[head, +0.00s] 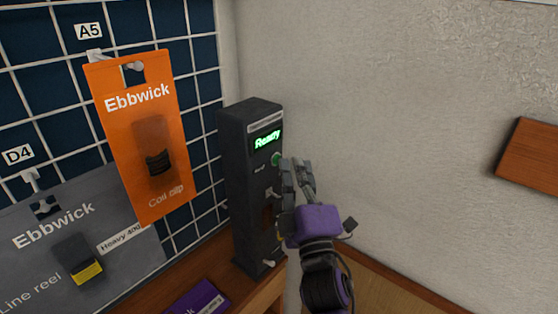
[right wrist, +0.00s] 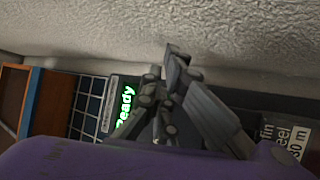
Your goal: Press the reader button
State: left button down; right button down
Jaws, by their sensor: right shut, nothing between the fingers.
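The reader is a tall dark grey box (head: 240,185) standing on a wooden shelf against the wall. Its screen (head: 267,139) glows green and says "Ready". A round green button (head: 276,159) sits just below the screen. My right gripper (head: 291,162) is shut and empty, with its fingertips just right of the button. I cannot tell whether they touch it. In the right wrist view my fingers (right wrist: 178,58) cover part of the reader, whose screen (right wrist: 124,106) shows left of them; the button is hidden there. My left gripper is not in view.
An orange Ebbwick pack (head: 150,190) and a grey Ebbwick pack (head: 35,250) hang on the wire grid left of the reader. A purple pack (head: 196,300) lies below. The plain wall to the right is mostly bare, with a brown panel (head: 530,160) at the edge.

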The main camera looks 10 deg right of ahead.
jog(key=shift+w+a, duration=0.1)
jog(key=shift+w, duration=0.05)
dwell(0.5)
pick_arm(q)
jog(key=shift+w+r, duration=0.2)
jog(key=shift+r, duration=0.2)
pick_arm(e)
jog(key=shift+s+d, duration=0.5)
jog(key=shift+s, duration=0.2)
pick_arm(q)
jog(key=shift+p, duration=0.3)
pick_arm(e)
jog(key=shift+s+d, duration=0.1)
